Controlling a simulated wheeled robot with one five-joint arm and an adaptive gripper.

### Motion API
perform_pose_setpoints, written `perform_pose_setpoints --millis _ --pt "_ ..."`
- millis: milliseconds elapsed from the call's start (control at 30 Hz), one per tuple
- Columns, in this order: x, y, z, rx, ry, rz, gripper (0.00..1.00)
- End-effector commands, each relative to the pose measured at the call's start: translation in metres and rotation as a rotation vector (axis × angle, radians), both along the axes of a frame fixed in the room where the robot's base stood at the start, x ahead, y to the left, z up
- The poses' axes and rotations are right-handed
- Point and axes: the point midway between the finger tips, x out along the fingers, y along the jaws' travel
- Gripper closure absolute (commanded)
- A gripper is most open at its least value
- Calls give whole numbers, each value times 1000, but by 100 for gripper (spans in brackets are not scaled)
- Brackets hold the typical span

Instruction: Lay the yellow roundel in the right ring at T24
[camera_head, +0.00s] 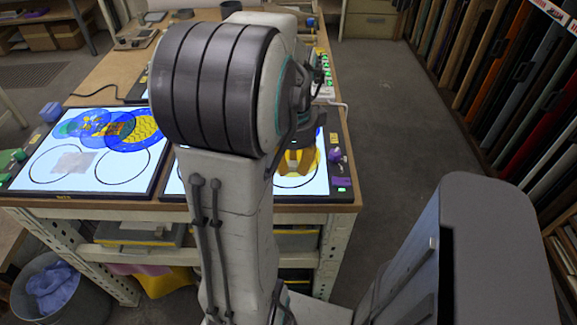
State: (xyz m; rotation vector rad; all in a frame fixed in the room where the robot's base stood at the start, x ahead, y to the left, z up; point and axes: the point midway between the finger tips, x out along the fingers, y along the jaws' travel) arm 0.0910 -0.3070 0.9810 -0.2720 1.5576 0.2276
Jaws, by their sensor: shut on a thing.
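My gripper (297,165) is partly in view below my arm, over the right light panel (323,187). It is shut on the yellow roundel (312,160), which shows as a yellow patch around the fingers. The roundel is over the right ring (300,187) of that panel; its dark lower arc shows below. I cannot tell whether the roundel touches the panel. My arm hides most of this panel, including its left ring. No T24 label can be read.
A left light panel (95,182) carries overlapping blue, green and yellow glass discs (140,130) and two rings. Purple knobs (335,155) stand on the right panel's edge strip. A bin (62,290) stands at lower left. Racked sheets (515,85) line the right; the floor between is clear.

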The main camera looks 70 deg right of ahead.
Motion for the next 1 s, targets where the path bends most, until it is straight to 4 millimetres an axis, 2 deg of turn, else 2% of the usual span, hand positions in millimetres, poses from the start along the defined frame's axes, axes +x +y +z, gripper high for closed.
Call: perform_pose_setpoints --millis 100,300,500,800,1000 --pt "10 -13 -7 1 -1 2 100" --pt "18 -24 -17 -1 -1 0 100" --pt "19 -26 -23 0 -1 0 100" --pt "19 -26 -55 0 -1 -1 100" --pt "19 -26 -60 -2 -2 0 100"
